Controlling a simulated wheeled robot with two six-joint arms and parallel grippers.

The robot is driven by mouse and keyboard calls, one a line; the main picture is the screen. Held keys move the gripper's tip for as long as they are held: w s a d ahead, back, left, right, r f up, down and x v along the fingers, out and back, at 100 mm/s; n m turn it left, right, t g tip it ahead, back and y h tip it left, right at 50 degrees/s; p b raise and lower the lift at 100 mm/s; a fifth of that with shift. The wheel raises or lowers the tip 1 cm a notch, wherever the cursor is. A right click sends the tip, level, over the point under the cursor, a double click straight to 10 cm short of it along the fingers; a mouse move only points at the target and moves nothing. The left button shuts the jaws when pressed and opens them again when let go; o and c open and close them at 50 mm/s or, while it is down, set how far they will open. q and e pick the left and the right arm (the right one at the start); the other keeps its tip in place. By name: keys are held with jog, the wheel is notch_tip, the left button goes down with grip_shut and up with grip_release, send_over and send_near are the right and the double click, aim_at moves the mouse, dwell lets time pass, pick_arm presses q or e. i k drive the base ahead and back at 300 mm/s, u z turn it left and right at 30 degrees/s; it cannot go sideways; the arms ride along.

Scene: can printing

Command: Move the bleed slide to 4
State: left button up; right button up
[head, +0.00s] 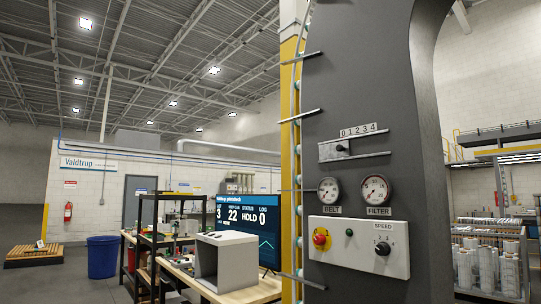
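The bleed slide (333,152) is on the dark grey machine column, right of the picture's middle. It is a light metal slide with a small dark knob (340,148). A rail (368,155) runs to the right from it. A white scale plate (358,130) marked 0 1 2 3 4 sits just above. The knob is at the left end of the scale, about under the 0. Neither of my grippers shows in the head view.
Below the slide are the BELT gauge (329,191) and the FILTER gauge (375,190). Under them is a white control box (357,262) with a red button (320,238) and a SPEED knob (382,249). Thin metal bars (300,116) stick out at the column's left edge.

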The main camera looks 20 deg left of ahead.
aim_at(331, 150)
jog(key=u, duration=0.15)
jog(key=k, duration=0.4)
jog(key=u, duration=0.95)
jog(key=i, duration=1.5)
jog(key=z, duration=0.25)
